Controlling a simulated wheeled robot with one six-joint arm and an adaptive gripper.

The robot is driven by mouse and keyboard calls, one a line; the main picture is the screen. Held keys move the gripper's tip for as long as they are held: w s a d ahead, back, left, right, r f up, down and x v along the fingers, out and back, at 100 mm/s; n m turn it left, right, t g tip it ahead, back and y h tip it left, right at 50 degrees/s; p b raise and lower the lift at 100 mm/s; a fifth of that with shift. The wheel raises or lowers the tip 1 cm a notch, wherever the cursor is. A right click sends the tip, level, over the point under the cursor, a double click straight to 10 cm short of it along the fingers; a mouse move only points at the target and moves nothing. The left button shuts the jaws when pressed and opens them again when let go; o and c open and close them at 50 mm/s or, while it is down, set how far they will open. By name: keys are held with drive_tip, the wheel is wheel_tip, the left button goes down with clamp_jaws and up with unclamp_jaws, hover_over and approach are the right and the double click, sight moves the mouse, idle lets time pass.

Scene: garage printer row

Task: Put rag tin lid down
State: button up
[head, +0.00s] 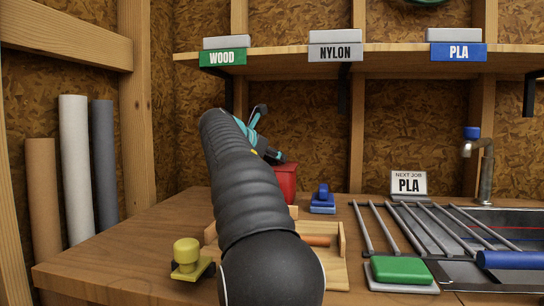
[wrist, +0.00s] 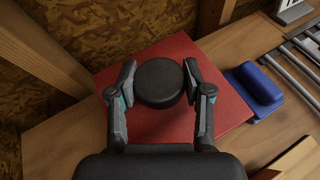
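The rag tin lid (wrist: 222,112) is a flat red square with a round black knob (wrist: 159,82), seen from above in the wrist view. My gripper (wrist: 160,84) has one finger on each side of the knob, close against it, and looks shut on it. In the head view, my gripper (head: 275,156) is just above the red tin (head: 287,186), behind my arm. My arm hides much of the tin. I cannot tell whether the lid rests on the tin or is held slightly above it.
A blue block-like tool (head: 322,200) stands right of the tin. A wooden tray (head: 335,270) is in front. A yellow object (head: 188,260) sits front left. A rack of metal rods (head: 398,228) and a sink (head: 500,222) are at the right. The bench's left side is clear.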

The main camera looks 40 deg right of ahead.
drive_tip(key=o, duration=0.4)
drive_tip(key=shift+r, duration=0.25)
drive_tip(key=p+v, duration=0.1)
drive_tip(key=v, duration=1.1)
